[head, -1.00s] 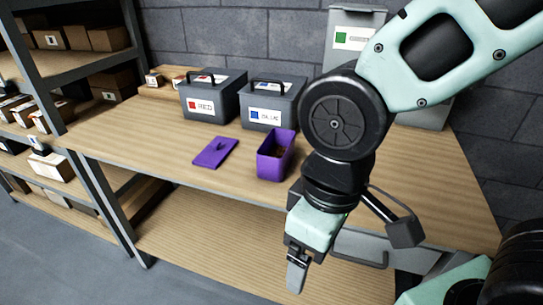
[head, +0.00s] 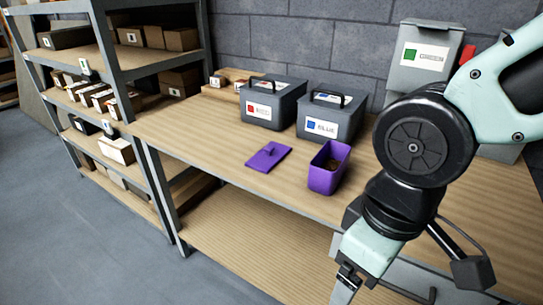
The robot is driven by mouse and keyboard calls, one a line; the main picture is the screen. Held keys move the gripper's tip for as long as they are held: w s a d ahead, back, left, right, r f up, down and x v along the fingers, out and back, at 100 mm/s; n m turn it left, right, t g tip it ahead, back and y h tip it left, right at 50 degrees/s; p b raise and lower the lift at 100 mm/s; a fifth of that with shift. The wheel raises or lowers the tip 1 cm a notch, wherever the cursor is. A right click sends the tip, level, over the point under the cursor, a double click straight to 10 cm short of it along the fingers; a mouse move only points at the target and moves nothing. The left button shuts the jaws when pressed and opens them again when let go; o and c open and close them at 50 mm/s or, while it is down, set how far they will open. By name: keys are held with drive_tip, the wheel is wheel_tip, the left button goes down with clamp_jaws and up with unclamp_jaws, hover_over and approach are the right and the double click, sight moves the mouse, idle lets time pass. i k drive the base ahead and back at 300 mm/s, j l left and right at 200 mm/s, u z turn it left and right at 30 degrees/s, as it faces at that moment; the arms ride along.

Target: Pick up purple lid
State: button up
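The purple lid (head: 268,156) lies flat on the wooden workbench, with a small knob on top. Just right of it stands an open purple box (head: 328,170) with something brownish inside. My gripper (head: 346,285) points down in front of the bench's front edge, below and to the right of the lid and well apart from it. Its fingers are seen from the side and cut by the frame's lower edge, so their opening does not show. I see nothing held in it.
Grey bins labelled RED (head: 272,103) and BLUE (head: 331,117) stand behind the lid, and a GREEN bin (head: 425,55) is by the wall. The workbench (head: 200,130) is clear left of the lid. A shelf rack (head: 104,60) with boxes stands at the left.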

sight(266, 161)
drive_tip(key=i+j+z, duration=0.15)
drive_tip(key=j, duration=0.2)
drive_tip(key=i+j+z, duration=0.1)
drive_tip(key=j, duration=0.3)
drive_tip(key=i+j+z, duration=0.15)
drive_tip(key=j, duration=0.25)
drive_tip(key=i+j+z, duration=0.1)
drive_tip(key=i+j, duration=0.15)
drive_tip(key=j, duration=0.15)
drive_tip(key=i+j+z, duration=0.15)
drive_tip(key=j, duration=0.25)
drive_tip(key=k, duration=0.05)
